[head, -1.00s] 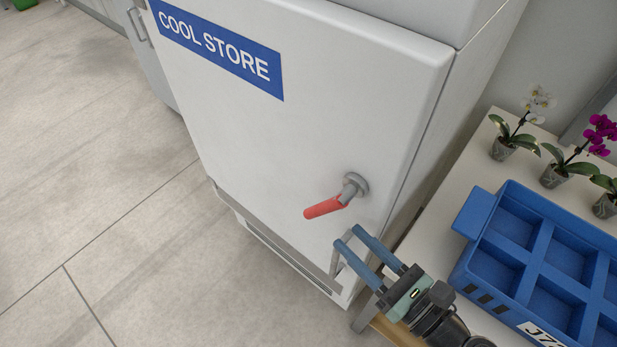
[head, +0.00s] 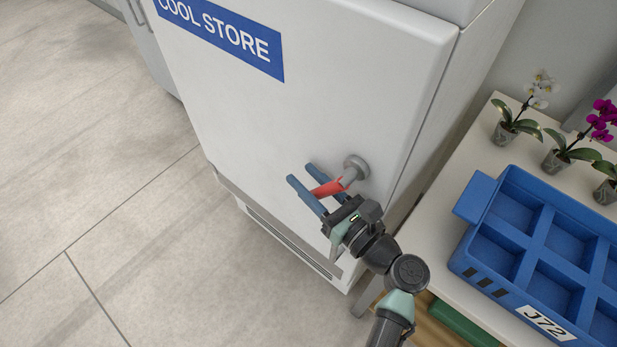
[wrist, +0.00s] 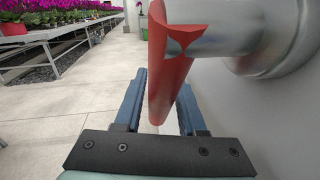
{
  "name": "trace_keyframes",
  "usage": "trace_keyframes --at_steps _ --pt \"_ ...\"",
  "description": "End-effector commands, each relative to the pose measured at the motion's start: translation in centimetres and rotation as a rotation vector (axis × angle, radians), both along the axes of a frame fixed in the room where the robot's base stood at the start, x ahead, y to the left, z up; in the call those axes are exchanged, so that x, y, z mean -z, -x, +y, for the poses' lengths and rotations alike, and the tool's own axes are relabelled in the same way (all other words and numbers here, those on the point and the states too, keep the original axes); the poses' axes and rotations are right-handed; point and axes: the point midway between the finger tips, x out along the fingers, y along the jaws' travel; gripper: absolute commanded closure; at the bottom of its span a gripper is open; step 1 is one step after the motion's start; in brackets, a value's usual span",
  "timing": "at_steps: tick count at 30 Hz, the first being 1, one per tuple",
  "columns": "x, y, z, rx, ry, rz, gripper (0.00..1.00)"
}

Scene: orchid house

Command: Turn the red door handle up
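The red door handle (head: 329,188) sits on a grey metal spindle (head: 355,167) low on the right side of the white cool store door (head: 330,90). It points left and slightly down in the head view. My gripper (head: 300,173) is open, with one blue finger on each side of the handle. In the wrist view the red handle (wrist: 170,85) stands between the two fingers (wrist: 160,100), with its metal shank going off to the right. The gripper does not look closed on it; whether either finger touches it I cannot tell.
A bench (head: 436,212) to the right of the cool store holds a blue crate (head: 476,205) and potted orchids (head: 512,128). A green thing (head: 462,322) is below the bench top. The floor (head: 110,160) on the left is clear. The wrist view shows flower benches (wrist: 75,42) far off.

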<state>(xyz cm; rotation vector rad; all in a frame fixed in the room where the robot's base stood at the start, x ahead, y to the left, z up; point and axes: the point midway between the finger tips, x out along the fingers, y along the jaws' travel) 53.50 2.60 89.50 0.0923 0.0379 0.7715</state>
Motion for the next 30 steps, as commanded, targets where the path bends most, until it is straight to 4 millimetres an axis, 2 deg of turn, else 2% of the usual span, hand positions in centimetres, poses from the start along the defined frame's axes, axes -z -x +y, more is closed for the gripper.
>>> trace_keyframes --at_steps 2,6,9,30 --pt "0.0 0.01 -0.01 0.0 0.0 0.0 0.6" --pt "0.0 0.02 -0.04 0.0 0.0 0.0 0.86" --pt "0.0 0.03 -0.04 0.0 0.0 0.0 1.0" --pt "0.02 0.05 -0.08 0.001 0.0 0.0 1.0"
